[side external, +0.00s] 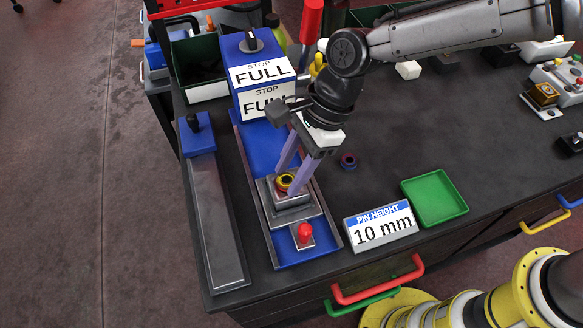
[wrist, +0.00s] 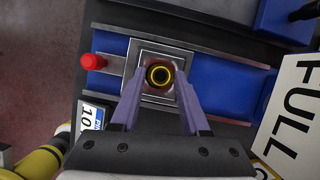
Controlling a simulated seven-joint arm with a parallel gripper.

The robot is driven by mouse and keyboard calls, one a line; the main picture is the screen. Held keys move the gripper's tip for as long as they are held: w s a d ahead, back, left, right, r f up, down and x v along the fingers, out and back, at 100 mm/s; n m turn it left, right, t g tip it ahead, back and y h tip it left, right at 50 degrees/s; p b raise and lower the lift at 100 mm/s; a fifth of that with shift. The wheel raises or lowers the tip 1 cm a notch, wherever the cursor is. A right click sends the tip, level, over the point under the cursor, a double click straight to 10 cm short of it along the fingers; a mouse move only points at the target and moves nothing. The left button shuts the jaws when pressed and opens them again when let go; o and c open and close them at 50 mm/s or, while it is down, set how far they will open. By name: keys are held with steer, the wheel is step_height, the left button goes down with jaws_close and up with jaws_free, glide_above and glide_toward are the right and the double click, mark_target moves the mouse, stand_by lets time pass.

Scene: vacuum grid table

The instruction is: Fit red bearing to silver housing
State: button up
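My gripper (side external: 287,182) points down over the silver housing (side external: 291,213), a stepped square metal block on a blue base. Its two purple fingers straddle a round part with a bright yellow ring and a dark reddish rim, apparently the red bearing (side external: 286,181). In the wrist view, the bearing (wrist: 159,75) lies between the fingertips (wrist: 161,80), centred over the square top of the housing (wrist: 163,54). I cannot tell whether the fingertips touch the rim, nor how deep the bearing sits. Its lower part is hidden.
A red knob (side external: 305,232) stands in front of the housing. Blue STOP FULL boxes (side external: 250,78) stand behind. A small dark ring (side external: 348,160) lies on the table (side external: 385,130) to the right. A 10 mm sign (side external: 381,226) and green tray (side external: 434,199) are front right.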

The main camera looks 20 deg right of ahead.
steer(key=o, duration=0.3)
steer(key=shift+s+f, duration=0.1)
steer(key=shift+f, duration=0.1)
steer(key=shift+o, duration=0.2)
steer(key=v, duration=1.4)
steer(key=shift+r, duration=0.15)
steer(key=shift+a, duration=0.1)
